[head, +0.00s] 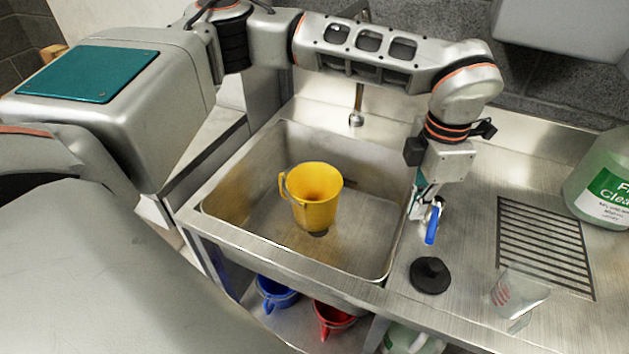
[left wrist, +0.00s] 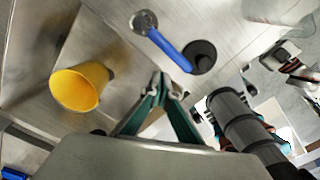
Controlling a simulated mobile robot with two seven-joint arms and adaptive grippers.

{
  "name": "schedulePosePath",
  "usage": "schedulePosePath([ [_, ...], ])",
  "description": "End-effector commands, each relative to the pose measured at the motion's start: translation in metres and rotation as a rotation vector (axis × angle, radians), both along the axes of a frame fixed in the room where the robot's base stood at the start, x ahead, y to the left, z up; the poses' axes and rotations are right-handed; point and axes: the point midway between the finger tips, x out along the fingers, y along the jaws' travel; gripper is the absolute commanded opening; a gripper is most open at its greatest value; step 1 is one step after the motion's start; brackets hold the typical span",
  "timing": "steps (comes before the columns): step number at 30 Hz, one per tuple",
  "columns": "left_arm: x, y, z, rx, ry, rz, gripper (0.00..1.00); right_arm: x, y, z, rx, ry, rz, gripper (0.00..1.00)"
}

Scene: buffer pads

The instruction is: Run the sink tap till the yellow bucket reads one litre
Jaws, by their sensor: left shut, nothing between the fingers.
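The yellow bucket (head: 317,209) stands upright in the steel sink (head: 365,245), its handle to the left. It also shows in the left wrist view (left wrist: 80,88). No scale or water level inside it can be read. The tap spout (head: 356,118) hangs at the back of the sink, partly behind my arm; no water stream shows. The blue tap lever (head: 432,225) is on the counter right of the sink, and shows in the left wrist view (left wrist: 169,48). My left gripper (head: 418,208) is shut and empty, just beside the lever, its fingertips (left wrist: 166,84) apart from it. My right gripper is not seen.
A black round plug (head: 430,275) lies in front of the lever. A clear cup (head: 519,298), a drain grid (head: 546,242) and a green-labelled bottle (head: 603,185) are to the right. Blue (head: 276,293) and red (head: 333,319) buckets are under the counter.

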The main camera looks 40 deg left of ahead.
Motion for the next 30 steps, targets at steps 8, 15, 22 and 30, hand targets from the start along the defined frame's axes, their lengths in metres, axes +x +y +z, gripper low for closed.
schedulePosePath([
  [8,0.000,0.000,0.000,0.000,0.000,0.000,0.00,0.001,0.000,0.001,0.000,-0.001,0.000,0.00],
  [15,0.000,0.000,-0.001,0.000,0.000,0.000,0.00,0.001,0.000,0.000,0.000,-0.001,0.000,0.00],
  [22,0.000,0.000,-0.015,0.001,0.002,0.000,0.00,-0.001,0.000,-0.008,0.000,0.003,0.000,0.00],
  [30,0.000,0.000,-0.032,0.000,0.001,0.000,0.00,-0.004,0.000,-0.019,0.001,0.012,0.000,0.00],
])
